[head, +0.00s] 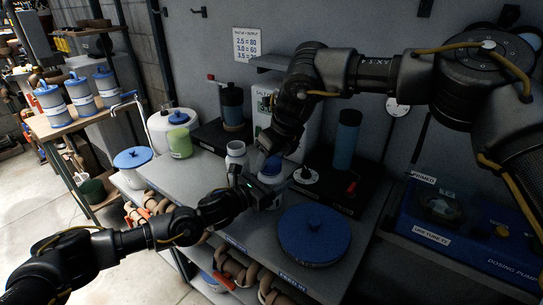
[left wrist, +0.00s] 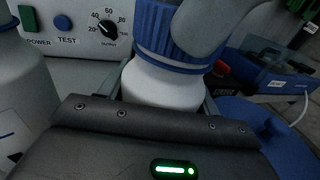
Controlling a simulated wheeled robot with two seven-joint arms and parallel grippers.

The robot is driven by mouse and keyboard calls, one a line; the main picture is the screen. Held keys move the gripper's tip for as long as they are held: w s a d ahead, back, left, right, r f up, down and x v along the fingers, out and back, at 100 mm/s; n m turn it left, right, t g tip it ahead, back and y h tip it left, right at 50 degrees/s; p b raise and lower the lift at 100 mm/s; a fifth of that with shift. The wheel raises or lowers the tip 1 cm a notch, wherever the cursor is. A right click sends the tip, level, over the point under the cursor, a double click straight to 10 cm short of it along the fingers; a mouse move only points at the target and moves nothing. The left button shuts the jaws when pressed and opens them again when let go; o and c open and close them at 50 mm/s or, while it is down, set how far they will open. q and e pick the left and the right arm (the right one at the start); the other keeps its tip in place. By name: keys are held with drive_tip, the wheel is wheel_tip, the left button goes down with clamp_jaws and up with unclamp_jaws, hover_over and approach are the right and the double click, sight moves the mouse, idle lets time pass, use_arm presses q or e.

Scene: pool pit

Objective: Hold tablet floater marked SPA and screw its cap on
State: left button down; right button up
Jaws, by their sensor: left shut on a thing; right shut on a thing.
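The white floater with a blue top (head: 271,170) stands above the grey bench in the head view, mostly covered by my grippers. In the left wrist view its white body (left wrist: 160,86) is between my left fingers, with the ribbed blue cap (left wrist: 172,38) above it. My left gripper (head: 264,190) is shut on the body from the front. My right gripper (head: 269,150) comes down from above and is shut at the cap. A pale rounded form covers part of the cap in the wrist view. The SPA mark and the cap's seating cannot be made out.
A white bottle (head: 236,154) stands close to the left. A round blue lid (head: 314,235) lies to the right. Behind are a white control box (head: 268,105) and a black-based stand with a blue cylinder (head: 346,140). Blue dosing pump (head: 462,225) is far right.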

drive_tip(key=m, duration=0.1)
drive_tip(key=m+h, duration=0.1)
drive_tip(key=m, duration=0.1)
drive_tip(key=m+t, duration=0.1)
drive_tip(key=m, duration=0.1)
drive_tip(key=shift+s+a+h, duration=0.15)
drive_tip(key=shift+a+h, duration=0.15)
drive_tip(key=shift+h, duration=0.1)
drive_tip(key=m+h, duration=0.1)
drive_tip(key=m, duration=0.2)
drive_tip(key=shift+a, duration=0.15)
drive_tip(key=m+h, duration=0.1)
drive_tip(key=m, duration=0.3)
drive_tip(key=shift+m+h, duration=0.3)
drive_tip(key=shift+h, duration=0.1)
drive_tip(key=shift+m+h, duration=0.3)
drive_tip(key=shift+m, duration=0.6)
drive_tip(key=o, duration=0.9)
drive_tip(key=shift+o, duration=0.2)
drive_tip(key=shift+r, duration=0.15)
